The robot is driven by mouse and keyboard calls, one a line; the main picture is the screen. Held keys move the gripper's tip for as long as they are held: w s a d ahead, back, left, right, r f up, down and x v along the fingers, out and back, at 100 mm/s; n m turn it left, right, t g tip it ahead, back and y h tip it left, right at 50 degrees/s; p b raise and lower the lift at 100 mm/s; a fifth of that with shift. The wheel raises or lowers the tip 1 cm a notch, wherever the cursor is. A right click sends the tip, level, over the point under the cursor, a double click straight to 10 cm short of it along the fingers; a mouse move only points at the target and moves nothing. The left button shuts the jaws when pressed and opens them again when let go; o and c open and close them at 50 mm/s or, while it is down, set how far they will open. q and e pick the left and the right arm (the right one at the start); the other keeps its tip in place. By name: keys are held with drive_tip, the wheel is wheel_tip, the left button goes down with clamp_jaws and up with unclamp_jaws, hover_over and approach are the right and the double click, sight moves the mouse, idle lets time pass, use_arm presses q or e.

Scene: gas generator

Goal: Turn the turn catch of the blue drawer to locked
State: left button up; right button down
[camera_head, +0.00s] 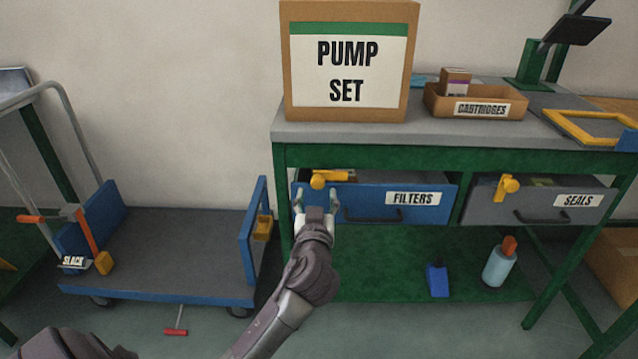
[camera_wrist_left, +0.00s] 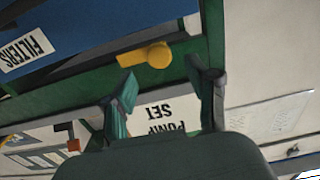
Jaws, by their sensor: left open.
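The blue drawer (camera_head: 425,213) labelled FILTERS sits under the bench top, with a dark handle on its front. Its yellow turn catch (camera_head: 335,176) is at the upper left of the front and lies about level, its arm pointing right from a round hub. The catch also shows in the left wrist view (camera_wrist_left: 145,56), just beyond the fingertips. My left gripper (camera_head: 315,197) is open and empty, just below the catch in the head view. In the wrist view its fingers (camera_wrist_left: 160,80) are spread, and I see no clear contact with the catch.
A grey drawer (camera_head: 535,208) labelled SEALS, with its own yellow catch (camera_head: 507,187), is to the right. A PUMP SET box (camera_head: 348,20) stands on the bench. A blue cart (camera_head: 160,285) is at left. A bottle (camera_head: 498,265) stands on the lower shelf.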

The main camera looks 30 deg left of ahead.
sight(318, 183)
use_arm(q)
drive_tip(key=x, duration=0.6)
drive_tip(key=shift+w+a, duration=0.1)
drive_tip(key=shift+w, duration=0.1)
use_arm(e)
drive_tip(key=shift+w+a+r+t, duration=0.25)
drive_tip(key=shift+w+r+t, duration=0.1)
drive_tip(key=shift+w, duration=0.3)
drive_tip(key=shift+w+a+r+t, duration=0.2)
drive_tip(key=shift+w+r+t, duration=0.15)
drive_tip(key=shift+w, duration=0.25)
use_arm(q)
clamp_jaws()
